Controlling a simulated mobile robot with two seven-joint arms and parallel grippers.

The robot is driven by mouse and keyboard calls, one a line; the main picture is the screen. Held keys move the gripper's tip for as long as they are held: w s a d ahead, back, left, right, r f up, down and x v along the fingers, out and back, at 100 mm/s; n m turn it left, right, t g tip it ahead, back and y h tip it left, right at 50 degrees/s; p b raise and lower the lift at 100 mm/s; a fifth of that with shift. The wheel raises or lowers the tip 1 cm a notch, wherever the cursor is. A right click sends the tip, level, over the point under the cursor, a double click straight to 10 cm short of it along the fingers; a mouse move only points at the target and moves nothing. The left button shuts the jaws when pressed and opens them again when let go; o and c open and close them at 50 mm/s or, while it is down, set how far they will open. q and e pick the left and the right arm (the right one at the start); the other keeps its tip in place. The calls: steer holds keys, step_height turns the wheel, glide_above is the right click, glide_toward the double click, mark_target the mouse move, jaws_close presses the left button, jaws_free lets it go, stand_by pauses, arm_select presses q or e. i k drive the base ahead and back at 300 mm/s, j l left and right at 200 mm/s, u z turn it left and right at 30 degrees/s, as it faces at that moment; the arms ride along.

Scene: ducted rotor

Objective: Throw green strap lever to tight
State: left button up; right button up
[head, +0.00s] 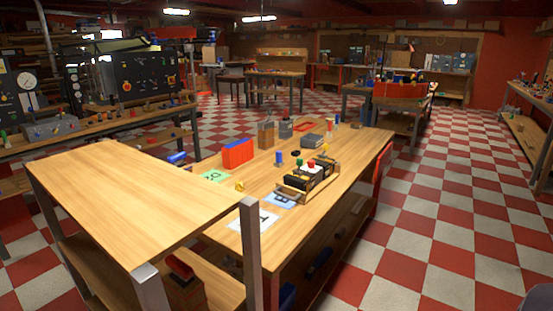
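A wooden tray (295,192) holds a black device (318,174) near the right edge of the middle workbench. Small coloured knobs stand on top of it: a green one (299,162), a red one (311,164) and a yellow one further back. They are too small to tell whether the green one is a strap lever or how it is set. Neither of my grippers shows in the head view.
The device's workbench (355,150) also bears a red box (237,153), a blue peg (278,158), a green card (212,176) and white sheets (254,220). A bare wooden table (130,190) with metal posts stands in front. Checkered floor (430,220) is clear to the right.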

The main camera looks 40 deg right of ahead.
mark_target(300, 161)
steer(key=l+u, duration=0.4)
steer(key=l, duration=0.45)
steer(key=l+u, duration=0.35)
steer(key=l, duration=0.9)
steer(key=k+l+u, duration=0.1)
steer(key=l, duration=0.3)
steer(key=k+l, duration=0.1)
steer(key=l, duration=0.35)
steer(key=k+l, duration=0.1)
steer(key=l, duration=0.35)
steer(key=k+l+u, duration=0.1)
steer(key=l, duration=0.3)
steer(key=k+l, duration=0.1)
steer(key=l, duration=0.35)
